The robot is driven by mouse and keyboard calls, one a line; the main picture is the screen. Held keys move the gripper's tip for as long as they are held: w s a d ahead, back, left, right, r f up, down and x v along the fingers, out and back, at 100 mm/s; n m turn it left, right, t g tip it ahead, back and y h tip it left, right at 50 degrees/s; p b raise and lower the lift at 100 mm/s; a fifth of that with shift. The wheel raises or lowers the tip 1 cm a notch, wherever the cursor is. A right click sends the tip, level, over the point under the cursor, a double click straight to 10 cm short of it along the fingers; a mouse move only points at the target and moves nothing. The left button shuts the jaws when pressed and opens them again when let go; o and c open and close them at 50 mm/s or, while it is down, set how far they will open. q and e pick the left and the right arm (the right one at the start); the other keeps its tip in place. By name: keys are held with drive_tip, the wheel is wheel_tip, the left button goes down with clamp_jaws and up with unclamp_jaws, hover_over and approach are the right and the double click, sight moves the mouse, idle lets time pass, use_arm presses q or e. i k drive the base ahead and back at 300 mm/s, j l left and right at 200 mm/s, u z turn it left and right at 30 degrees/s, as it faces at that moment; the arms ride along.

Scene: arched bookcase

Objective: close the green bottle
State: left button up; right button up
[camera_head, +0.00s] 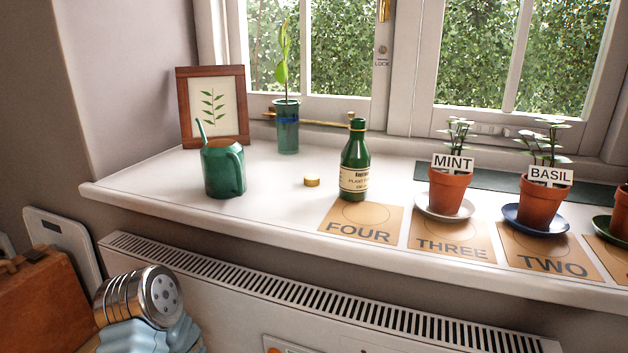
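The green bottle (354,168) stands upright on the white windowsill, near the middle of the head view. It has a cream label and a gold band around its neck. Its dark green mouth shows no gold cap on it. A small gold cap (312,181) lies on the sill a little to the left of the bottle, apart from it. Neither my left nor my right gripper is in view.
A green watering can (223,170), a picture frame (212,106) and a vase (287,125) with a sprig stand left. The FOUR card (361,222) lies in front of the bottle. Potted mint (449,190) and basil (540,204) stand right. A radiator (300,300) is below.

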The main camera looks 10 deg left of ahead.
sight(355, 157)
drive_tip(key=k+j, duration=0.15)
drive_tip(key=k, duration=0.35)
drive_tip(key=k+j, duration=0.2)
drive_tip(key=k, duration=0.3)
